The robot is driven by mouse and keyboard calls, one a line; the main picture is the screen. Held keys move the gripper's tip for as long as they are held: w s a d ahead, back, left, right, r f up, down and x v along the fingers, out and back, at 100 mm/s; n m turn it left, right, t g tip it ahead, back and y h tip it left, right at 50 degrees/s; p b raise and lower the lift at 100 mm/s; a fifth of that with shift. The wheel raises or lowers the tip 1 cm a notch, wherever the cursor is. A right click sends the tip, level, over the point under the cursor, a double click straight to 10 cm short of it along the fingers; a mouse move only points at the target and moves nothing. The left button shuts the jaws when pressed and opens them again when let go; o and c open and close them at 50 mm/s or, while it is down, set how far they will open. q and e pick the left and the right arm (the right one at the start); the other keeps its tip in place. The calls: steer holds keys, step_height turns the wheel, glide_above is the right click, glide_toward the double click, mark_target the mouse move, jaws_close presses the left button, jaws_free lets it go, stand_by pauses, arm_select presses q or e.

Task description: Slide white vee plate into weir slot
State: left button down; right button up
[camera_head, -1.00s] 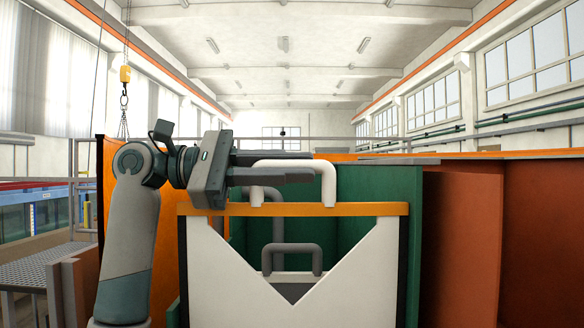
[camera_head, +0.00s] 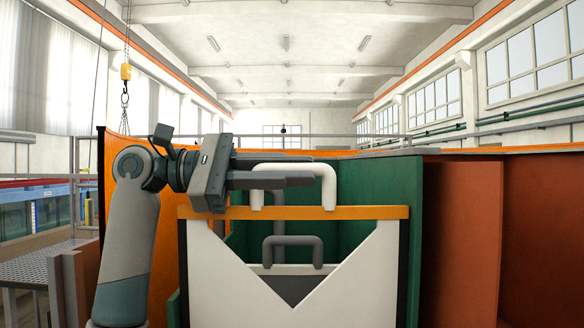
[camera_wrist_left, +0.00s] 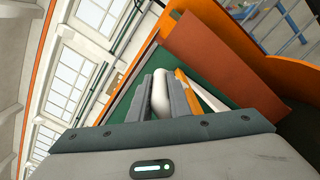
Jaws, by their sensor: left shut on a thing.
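The white vee plate (camera_head: 225,285) stands upright in front of me in the head view, with a V notch, an orange top bar (camera_head: 370,212) and a white handle (camera_head: 328,190). My left gripper (camera_head: 290,179) comes in from the left and is shut on the handle's upper bar. In the left wrist view, its two grey fingers (camera_wrist_left: 161,97) lie on either side of the white handle (camera_wrist_left: 160,90). The plate's lower edge is out of view, and I cannot make out the weir slot. My right gripper is not in view.
Behind the notch are a grey plate (camera_head: 292,287) with a grey handle (camera_head: 292,240) and green walls (camera_head: 380,178). Rust-brown panels (camera_head: 460,240) stand close on the right. A grated walkway (camera_head: 35,268) lies at left, and a crane hook (camera_head: 125,95) hangs behind.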

mark_target(293, 208)
arm_select(q)
steer(key=shift+f+b, duration=0.95)
steer(key=shift+f, duration=0.75)
steer(key=shift+s+p, duration=0.1)
steer(key=shift+p, duration=0.3)
stand_by(1.0)
steer(key=shift+f+b, duration=0.45)
steer(key=shift+f, duration=0.3)
stand_by(0.4)
steer(key=shift+s+f, duration=0.2)
steer(key=shift+f, duration=0.25)
steer(key=shift+w+r, duration=0.1)
steer(key=shift+r, duration=0.25)
